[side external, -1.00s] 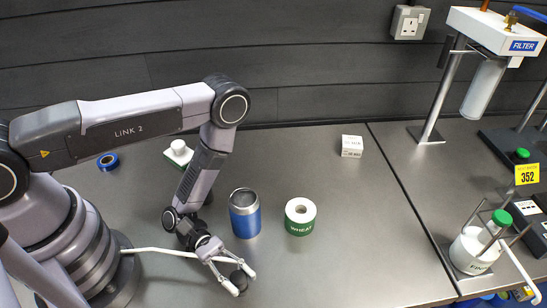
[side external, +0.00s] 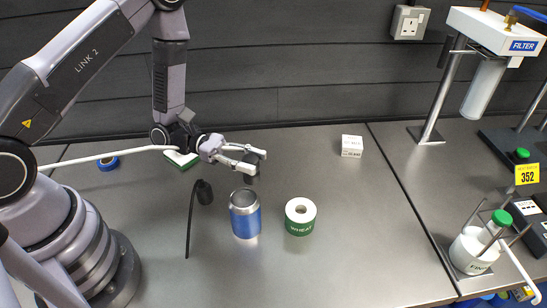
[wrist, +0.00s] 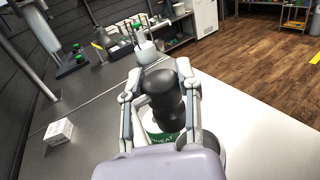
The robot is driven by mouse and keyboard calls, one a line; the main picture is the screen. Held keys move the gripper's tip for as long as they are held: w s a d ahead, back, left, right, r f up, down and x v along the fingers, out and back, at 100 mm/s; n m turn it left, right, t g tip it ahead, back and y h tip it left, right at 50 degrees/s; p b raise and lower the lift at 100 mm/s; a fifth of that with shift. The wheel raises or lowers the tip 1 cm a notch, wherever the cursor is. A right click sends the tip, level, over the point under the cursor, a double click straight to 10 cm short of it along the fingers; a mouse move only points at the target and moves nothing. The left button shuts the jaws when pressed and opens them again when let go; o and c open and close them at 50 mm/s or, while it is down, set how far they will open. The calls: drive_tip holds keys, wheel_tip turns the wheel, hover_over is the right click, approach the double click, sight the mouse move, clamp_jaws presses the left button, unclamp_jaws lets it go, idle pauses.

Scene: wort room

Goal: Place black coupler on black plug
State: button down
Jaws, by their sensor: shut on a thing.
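My gripper (side external: 252,163) is shut on the black coupler (side external: 250,174), held in the air behind and above the blue can. In the wrist view the coupler (wrist: 161,98) is a dark rounded piece between the two fingers, with a narrower part below its wide top. The black plug (side external: 203,192) stands on the bench to the left of the can, with a black cord running from it toward the front. The coupler is apart from the plug, up and to its right. The plug does not show in the wrist view.
A blue can with a grey top (side external: 245,216) stands just right of the plug. A green-and-white WHEAT roll (side external: 300,217) is beside it. A small white box (side external: 352,146) is at the back, and blue tape (side external: 108,162) at the left. The front middle bench is clear.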

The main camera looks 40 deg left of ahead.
drive_tip(key=w+a+r+n+t+y, duration=0.1)
drive_tip(key=w+a+r+n+t, duration=0.15)
drive_tip(key=w+a, duration=0.2)
drive_tip(key=w+a+r+n+t+y, duration=0.1)
drive_tip(key=w+a+r+t, duration=0.15)
drive_tip(key=a, duration=0.35)
drive_tip(key=n+t+y, duration=0.3)
hover_over(202, 185)
wheel_tip(202, 185, down, 15)
drive_tip(key=shift+r, duration=0.1)
drive_tip(key=shift+f, duration=0.2)
drive_tip(key=c, duration=0.8)
unclamp_jaws()
drive_tip(key=shift+o, duration=0.2)
